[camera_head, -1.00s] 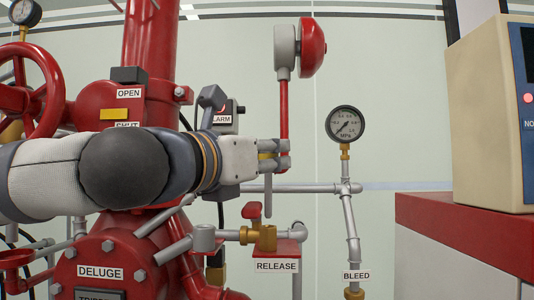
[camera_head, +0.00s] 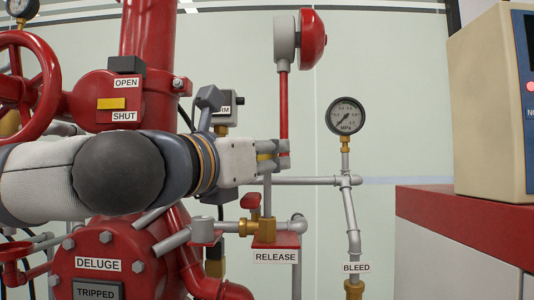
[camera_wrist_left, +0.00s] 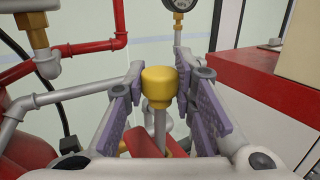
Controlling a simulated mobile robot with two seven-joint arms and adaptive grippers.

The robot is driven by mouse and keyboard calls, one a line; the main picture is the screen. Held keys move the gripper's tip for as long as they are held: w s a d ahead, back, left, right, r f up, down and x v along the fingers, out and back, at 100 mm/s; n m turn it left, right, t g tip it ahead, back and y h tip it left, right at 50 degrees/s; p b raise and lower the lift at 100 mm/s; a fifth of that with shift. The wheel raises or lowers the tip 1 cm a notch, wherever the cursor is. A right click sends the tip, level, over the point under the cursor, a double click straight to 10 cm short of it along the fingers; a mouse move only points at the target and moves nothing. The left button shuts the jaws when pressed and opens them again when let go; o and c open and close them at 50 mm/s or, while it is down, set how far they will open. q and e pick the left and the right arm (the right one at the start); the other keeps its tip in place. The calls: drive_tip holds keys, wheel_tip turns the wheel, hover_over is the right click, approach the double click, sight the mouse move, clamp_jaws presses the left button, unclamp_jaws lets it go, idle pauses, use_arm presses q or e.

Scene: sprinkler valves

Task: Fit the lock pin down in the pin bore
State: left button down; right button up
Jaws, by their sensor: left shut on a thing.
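My left gripper (camera_head: 272,157) is shut on the lock pin, holding it upright above the release valve. The pin's grey shaft (camera_head: 267,192) hangs straight down between the fingers and the brass valve (camera_head: 264,230). Its lower end appears at or just above the top of the brass; I cannot tell if it has entered. In the left wrist view the pin's gold head (camera_wrist_left: 158,86) sits between the purple finger pads. The pin bore itself is hidden. My right gripper is not in view.
A red valve handle (camera_head: 250,201) stands close left of the pin. A grey pipe (camera_head: 310,181) runs behind it to the gauge (camera_head: 346,117). The RELEASE label (camera_head: 275,257) is below. A red-topped cabinet (camera_head: 450,222) stands at the right.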

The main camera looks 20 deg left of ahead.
use_arm(q)
drive_tip(key=shift+f+b, duration=0.55)
drive_tip(key=shift+f, duration=0.65)
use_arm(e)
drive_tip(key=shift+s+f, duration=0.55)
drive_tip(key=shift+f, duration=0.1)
use_arm(q)
drive_tip(key=c, duration=1.2)
unclamp_jaws()
drive_tip(key=shift+c, duration=0.2)
drive_tip(key=shift+s, duration=0.15)
drive_tip(key=v, duration=0.7)
drive_tip(key=shift+s, duration=0.15)
